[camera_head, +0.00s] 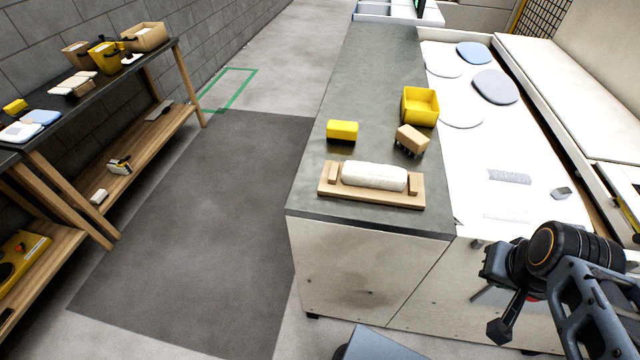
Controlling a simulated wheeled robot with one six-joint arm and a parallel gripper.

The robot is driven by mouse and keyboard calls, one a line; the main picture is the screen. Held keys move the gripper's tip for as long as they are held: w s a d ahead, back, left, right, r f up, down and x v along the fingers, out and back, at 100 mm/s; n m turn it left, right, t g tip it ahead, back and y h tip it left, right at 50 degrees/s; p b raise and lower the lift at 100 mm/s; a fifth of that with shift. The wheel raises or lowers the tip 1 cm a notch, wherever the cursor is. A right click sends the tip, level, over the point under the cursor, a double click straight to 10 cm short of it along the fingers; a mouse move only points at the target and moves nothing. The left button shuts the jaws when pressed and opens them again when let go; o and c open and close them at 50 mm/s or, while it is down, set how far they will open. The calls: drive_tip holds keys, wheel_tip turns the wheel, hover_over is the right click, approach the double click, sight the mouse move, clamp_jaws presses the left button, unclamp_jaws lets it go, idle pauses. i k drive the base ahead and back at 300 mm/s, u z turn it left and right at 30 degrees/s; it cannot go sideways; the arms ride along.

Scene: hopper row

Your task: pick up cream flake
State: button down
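No piece stands out clearly as the cream flake. Pale, flat, rounded pieces lie on the white surface at the right, among them an off-white one (461,112) and another off-white one (443,66). A small grey angular piece (561,193) lies nearer on the same surface. My gripper (497,301) is at the lower right, beside the near end of the counter and apart from all these pieces. I see nothing held in it, but its fingers are too dark and angled to tell open from shut.
The grey counter (362,62) holds a yellow bin (420,106), a yellow block (342,131), a brush (411,140) and a white roll (374,176) on a wooden stand. A blue disc (474,53) and a grey disc (495,87) lie nearby. Shelves stand left; the floor between is clear.

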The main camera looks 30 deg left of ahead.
sight(368, 175)
drive_tip(key=u, duration=1.5)
drive_tip(key=i, duration=0.15)
drive_tip(key=k, duration=1.2)
drive_tip(key=u, duration=1.5)
drive_tip(key=i, duration=1.75)
drive_tip(key=z, duration=1.1)
drive_tip(key=i, duration=0.7)
drive_tip(key=z, duration=0.75)
